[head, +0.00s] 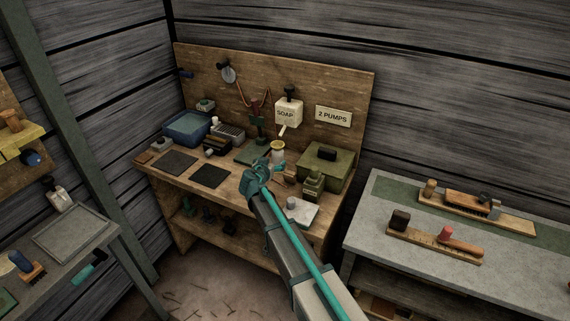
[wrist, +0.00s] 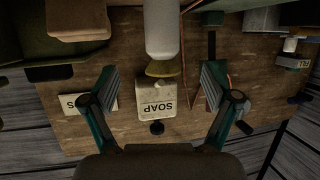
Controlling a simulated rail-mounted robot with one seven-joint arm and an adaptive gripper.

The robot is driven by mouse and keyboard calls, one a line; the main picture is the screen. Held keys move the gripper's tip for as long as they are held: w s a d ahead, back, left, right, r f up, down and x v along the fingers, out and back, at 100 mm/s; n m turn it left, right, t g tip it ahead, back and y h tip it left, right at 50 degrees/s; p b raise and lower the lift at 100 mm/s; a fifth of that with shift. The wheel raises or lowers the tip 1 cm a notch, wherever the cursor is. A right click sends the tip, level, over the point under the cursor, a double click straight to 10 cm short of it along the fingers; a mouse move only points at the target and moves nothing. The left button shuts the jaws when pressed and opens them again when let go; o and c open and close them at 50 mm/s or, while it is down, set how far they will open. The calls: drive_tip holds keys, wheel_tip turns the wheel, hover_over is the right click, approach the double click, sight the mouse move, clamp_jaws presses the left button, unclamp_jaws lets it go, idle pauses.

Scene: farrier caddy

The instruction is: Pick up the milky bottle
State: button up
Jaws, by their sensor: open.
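The milky bottle (head: 278,153), pale with a yellowish cap, stands on the wooden workbench in front of the soap dispenser. In the wrist view the bottle (wrist: 162,30) appears upside down at top centre, its yellow cap pointing down the picture between the fingers. My gripper (head: 270,168) is just in front of the bottle in the head view. In the wrist view my gripper (wrist: 160,72) has its two fingers wide apart, with nothing held. The bottle's lower part is hidden behind my gripper in the head view and cut off in the wrist view.
A soap dispenser (head: 288,112) hangs on the backboard behind the bottle. An olive box (head: 326,165) and a small olive bottle (head: 313,183) stand to the right. A blue basin (head: 186,128) is at the left. Dark mats (head: 209,176) lie at the bench's front.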

sight(276, 156)
drive_tip(key=p+x, duration=0.2)
drive_tip(key=x, duration=0.3)
drive_tip(key=shift+w, duration=0.35)
drive_tip(key=shift+w+p, duration=0.4)
drive_tip(key=shift+p, duration=0.1)
drive_tip(key=p+x, duration=0.2)
drive_tip(key=x, duration=0.2)
drive_tip(key=shift+w+a+p, duration=0.1)
drive_tip(key=shift+p, duration=0.3)
drive_tip(key=shift+w+f, duration=0.1)
drive_tip(key=shift+f, duration=0.05)
clamp_jaws()
